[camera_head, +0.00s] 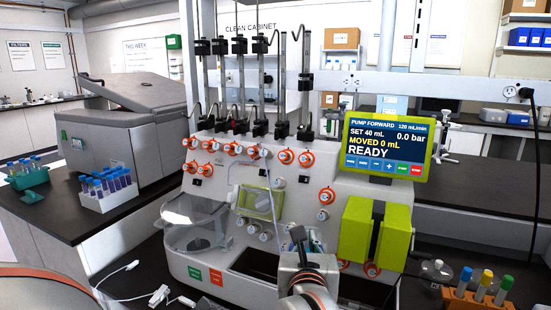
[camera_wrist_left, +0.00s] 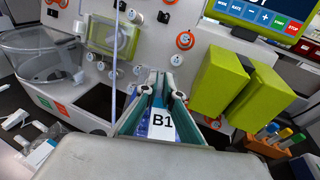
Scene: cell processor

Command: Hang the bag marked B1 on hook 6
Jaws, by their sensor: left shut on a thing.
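My left gripper (camera_head: 298,238) is in front of the lower middle of the white machine. In the left wrist view its fingers (camera_wrist_left: 160,80) are shut on the bag marked B1 (camera_wrist_left: 161,122). The bag's white label faces the wrist camera, with clear bluish plastic around it. In the head view the bag is mostly hidden by the gripper and wrist. Several hooks stand on upright poles (camera_head: 240,75) along the machine's top, above and behind the gripper. I cannot read hook numbers, so I cannot tell which is hook 6. My right gripper is not in view.
The screen (camera_head: 383,147) reads READY at the right. A yellow-green pump block (camera_head: 375,230) juts out right of the gripper. A clear bowl (camera_head: 192,222) is on the left. Orange-ringed knobs (camera_head: 285,156) cover the panel. Capped tubes (camera_head: 484,285) stand at lower right.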

